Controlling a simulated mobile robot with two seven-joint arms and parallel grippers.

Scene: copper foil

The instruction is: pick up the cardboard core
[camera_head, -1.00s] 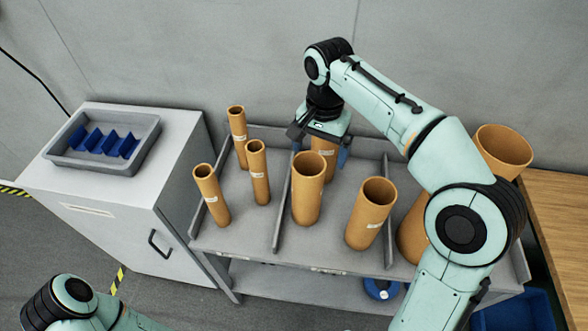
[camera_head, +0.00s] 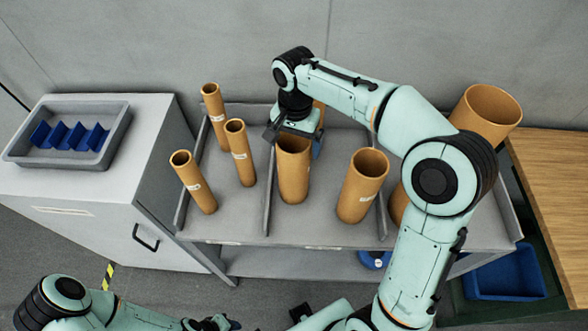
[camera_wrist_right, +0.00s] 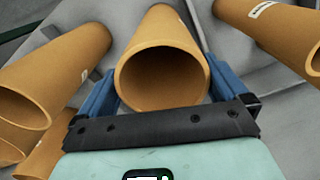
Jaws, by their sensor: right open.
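Several brown cardboard cores stand upright in the divided top of a grey cart. My right gripper (camera_head: 296,128) is open at the front middle core (camera_head: 293,172), just behind its rim in the head view. In the right wrist view, a core (camera_wrist_right: 160,50) lies between the two blue fingers of the right gripper (camera_wrist_right: 160,92), its open end facing the camera. Whether the fingers touch it cannot be told. Another core (camera_head: 318,112) is mostly hidden behind the gripper.
Slim cores (camera_head: 240,155) stand in the left compartment, and a wider core (camera_head: 362,185) stands to the right. A large core (camera_head: 487,108) stands behind my right arm. Upright dividers (camera_head: 269,190) split the cart top. A grey tray (camera_head: 108,150) with a blue insert sits on the left cabinet.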

